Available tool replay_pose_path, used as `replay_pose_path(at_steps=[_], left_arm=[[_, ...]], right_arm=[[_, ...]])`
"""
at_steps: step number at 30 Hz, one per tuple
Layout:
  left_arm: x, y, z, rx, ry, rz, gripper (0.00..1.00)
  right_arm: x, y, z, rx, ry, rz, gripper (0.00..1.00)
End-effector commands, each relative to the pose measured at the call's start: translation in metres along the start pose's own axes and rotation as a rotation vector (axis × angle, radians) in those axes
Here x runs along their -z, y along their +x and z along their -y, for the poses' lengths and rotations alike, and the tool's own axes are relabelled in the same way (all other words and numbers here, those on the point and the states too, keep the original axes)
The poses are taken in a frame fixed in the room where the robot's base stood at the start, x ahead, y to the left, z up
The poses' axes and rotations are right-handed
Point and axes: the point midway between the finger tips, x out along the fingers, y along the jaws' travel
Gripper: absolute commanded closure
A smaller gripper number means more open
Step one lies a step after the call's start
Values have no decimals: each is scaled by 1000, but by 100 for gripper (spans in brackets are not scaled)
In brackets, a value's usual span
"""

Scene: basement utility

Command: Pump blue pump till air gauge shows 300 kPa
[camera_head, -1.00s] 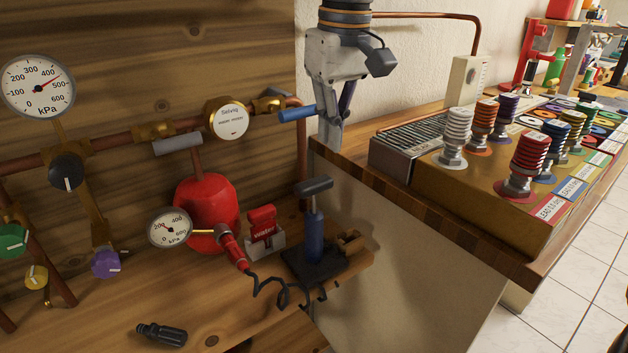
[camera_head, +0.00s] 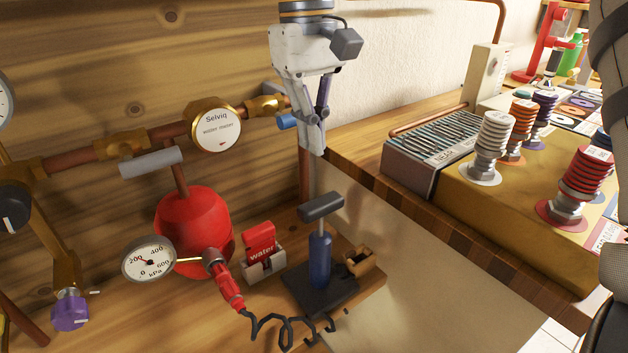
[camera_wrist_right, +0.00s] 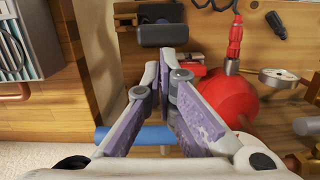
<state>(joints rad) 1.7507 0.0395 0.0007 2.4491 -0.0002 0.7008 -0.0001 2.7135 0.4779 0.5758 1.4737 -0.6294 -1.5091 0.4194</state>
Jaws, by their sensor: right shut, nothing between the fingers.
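The blue pump (camera_head: 320,258) stands upright on a dark base on the wooden bench, its black T-handle (camera_head: 321,207) raised. The handle also shows as a dark bar at the top of the wrist view (camera_wrist_right: 163,35). A small kPa gauge (camera_head: 149,260) is joined to the red tank (camera_head: 192,225); its needle seems to point near 200, but is too small to read exactly. My right gripper (camera_head: 318,150) is shut and empty, pointing down above and behind the pump handle, apart from it. In the wrist view its fingertips (camera_wrist_right: 172,62) meet just below the handle bar. My left gripper is out of view.
A blue-handled valve (camera_head: 287,122) on the copper pipe is close beside my right gripper. A red water box (camera_head: 260,245) and a brown block (camera_head: 359,262) flank the pump. A coiled black hose (camera_head: 280,328) lies in front. The counter (camera_head: 440,215) with insulators is at right.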

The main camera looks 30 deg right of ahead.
Motion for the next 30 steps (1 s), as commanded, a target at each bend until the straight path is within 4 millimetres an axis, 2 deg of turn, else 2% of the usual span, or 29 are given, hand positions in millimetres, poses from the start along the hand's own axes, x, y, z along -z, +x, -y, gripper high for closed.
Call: replay_pose_path(at_steps=[11,24,30], left_arm=[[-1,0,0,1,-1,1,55],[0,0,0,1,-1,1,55],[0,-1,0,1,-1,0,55]], right_arm=[[-1,3,0,0,0,0,100],[-1,59,0,0,-1,1,100],[0,68,0,0,0,-2,100]])
